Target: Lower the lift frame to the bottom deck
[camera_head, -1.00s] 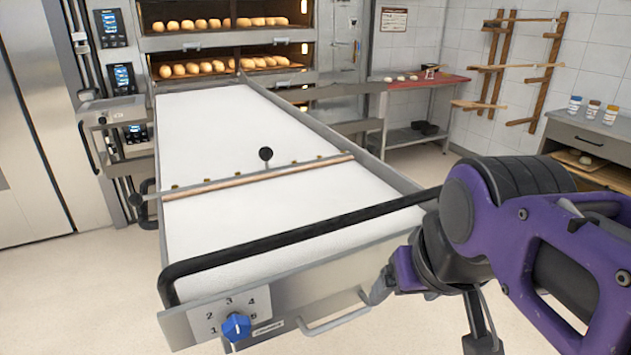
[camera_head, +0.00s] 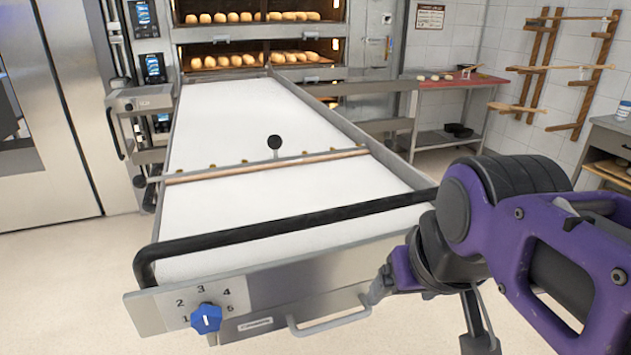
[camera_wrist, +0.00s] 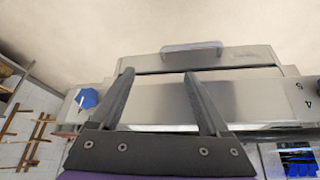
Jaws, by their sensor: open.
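The lift frame (camera_head: 304,294) is a long loader with a white belt top. Its far end meets the deck oven (camera_head: 260,34) near the lower of two lit decks with loaves. A blue knob (camera_head: 206,318) sits on a numbered dial plate at its front left. A grey bar handle (camera_head: 328,322) is under the front edge; it also shows in the wrist view (camera_wrist: 191,47). My gripper (camera_wrist: 160,75) is open and empty, its fingers pointing toward the loader's front panel, apart from the handle. In the head view my arm hides the loader's front right corner.
A black rail (camera_head: 290,230) crosses the loader's near end. A wooden bar (camera_head: 265,164) with a black ball knob (camera_head: 275,142) spans the belt. A red-topped table (camera_head: 446,83) and a wooden wall rack (camera_head: 545,75) stand right. Floor is clear at the left.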

